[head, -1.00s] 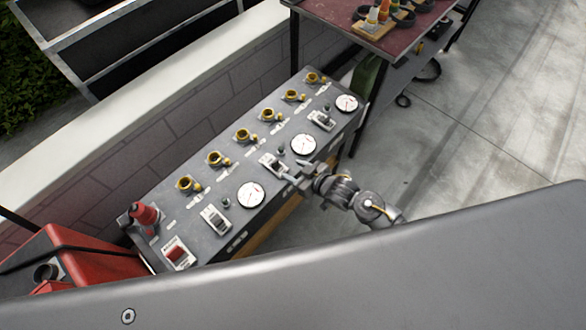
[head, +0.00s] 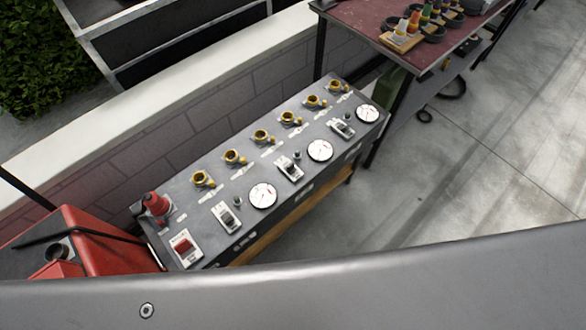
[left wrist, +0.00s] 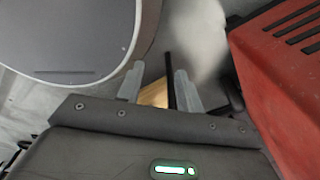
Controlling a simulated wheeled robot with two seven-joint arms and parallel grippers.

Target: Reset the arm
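In the left wrist view, my left gripper (left wrist: 158,80) has its two grey fingers apart with nothing held between them. Behind the fingers are a dark post and a wooden piece (left wrist: 154,94). A red box (left wrist: 285,80) is at the right, and a large grey rounded body fills the upper left. My right gripper shows in neither view. No gripper or arm is over the control panel (head: 275,215) in the head view.
The panel carries brass fittings, switches, white gauges (head: 320,150) and a red knob (head: 156,204). A red box (head: 95,240) stands at its left. A low wall (head: 190,135) runs behind. A table (head: 360,18) is at the top right. The floor on the right is clear.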

